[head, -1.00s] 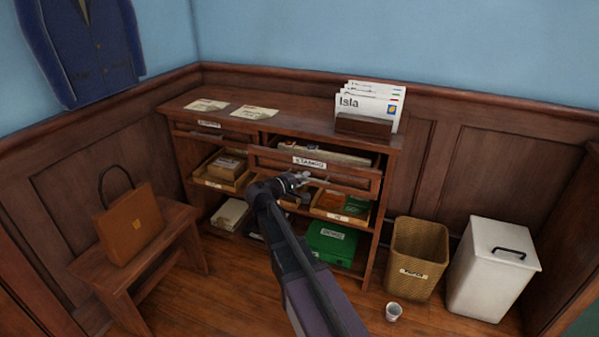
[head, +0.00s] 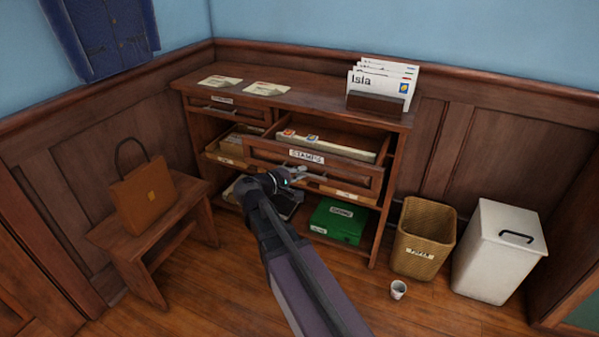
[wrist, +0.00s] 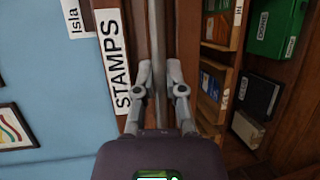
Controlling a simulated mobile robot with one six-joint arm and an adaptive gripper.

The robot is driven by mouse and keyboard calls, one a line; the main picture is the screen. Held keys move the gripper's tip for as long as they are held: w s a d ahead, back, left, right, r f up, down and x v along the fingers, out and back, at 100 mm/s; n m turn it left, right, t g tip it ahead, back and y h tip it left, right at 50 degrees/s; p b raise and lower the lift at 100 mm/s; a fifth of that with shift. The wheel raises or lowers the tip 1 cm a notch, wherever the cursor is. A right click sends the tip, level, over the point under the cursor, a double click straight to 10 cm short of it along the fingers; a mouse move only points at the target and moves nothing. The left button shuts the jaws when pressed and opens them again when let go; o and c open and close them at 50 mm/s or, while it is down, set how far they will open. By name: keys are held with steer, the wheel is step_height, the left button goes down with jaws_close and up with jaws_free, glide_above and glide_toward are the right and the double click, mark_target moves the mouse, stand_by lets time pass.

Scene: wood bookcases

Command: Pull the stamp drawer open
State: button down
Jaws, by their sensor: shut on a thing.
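The stamp drawer (head: 362,178) is the upper right drawer of the wooden bookcase and stands well out of its opening. Its front carries a white STAMPS label (head: 307,157), which also shows in the wrist view (wrist: 117,62). Inside it lie pale sheets or envelopes and small stamp pieces (head: 287,134). My gripper (head: 300,171) is at the drawer front just below the label, with its fingers shut on the bar handle (wrist: 157,85). In the wrist view one finger is on each side of the handle. The drawer's floor is partly hidden by its front.
A closed drawer (head: 222,110) sits to the left. Below are open shelves with trays and a green box (head: 338,221). A stool (head: 172,220) with a brown bag (head: 146,197) stands left.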

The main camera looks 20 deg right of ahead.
steer(key=shift+w, duration=0.1)
steer(key=c, duration=0.7)
jaws_free()
steer(key=shift+d, duration=0.1)
